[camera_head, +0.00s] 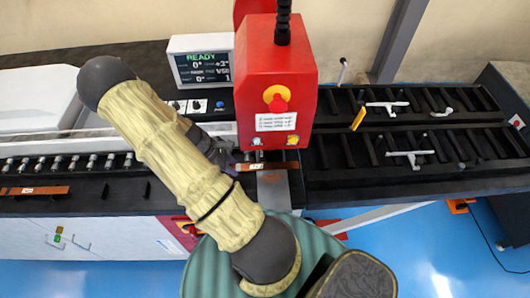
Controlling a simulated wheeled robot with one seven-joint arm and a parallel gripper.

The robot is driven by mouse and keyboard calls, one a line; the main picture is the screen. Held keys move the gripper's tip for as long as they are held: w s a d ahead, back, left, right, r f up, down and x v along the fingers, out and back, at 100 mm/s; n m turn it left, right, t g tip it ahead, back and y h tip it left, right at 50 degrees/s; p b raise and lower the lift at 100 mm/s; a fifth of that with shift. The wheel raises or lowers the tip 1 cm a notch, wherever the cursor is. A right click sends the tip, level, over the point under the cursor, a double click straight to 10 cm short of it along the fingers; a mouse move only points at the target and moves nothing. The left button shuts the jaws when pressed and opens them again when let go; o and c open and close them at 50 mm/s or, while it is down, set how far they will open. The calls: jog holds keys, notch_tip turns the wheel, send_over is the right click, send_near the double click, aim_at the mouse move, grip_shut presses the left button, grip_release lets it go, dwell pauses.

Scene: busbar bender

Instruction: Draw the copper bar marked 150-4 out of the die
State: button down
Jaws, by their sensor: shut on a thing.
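A copper bar (285,166) lies in the die area below the red press head (272,90). It has a small pale label whose marking is too small to read. My gripper (237,164) is shut on the left end of this bar; my own arm hides much of the gripper. The die itself is mostly hidden by the red head and the bar.
Another copper bar (35,190) with a label lies on the left bed, by a row of rollers. A display (202,67) reads READY. Slotted black beds (340,160) with white clamp handles extend right. A yellow piece (358,118) stands there.

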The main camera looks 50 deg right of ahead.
jog(key=shift+s+a, duration=1.4)
jog(key=shift+a, duration=0.25)
jog(key=shift+s+a, duration=1.4)
jog(key=shift+a, duration=0.2)
jog(key=shift+r, duration=0.1)
notch_tip(320, 180, up, 5)
jog(key=p, duration=0.4)
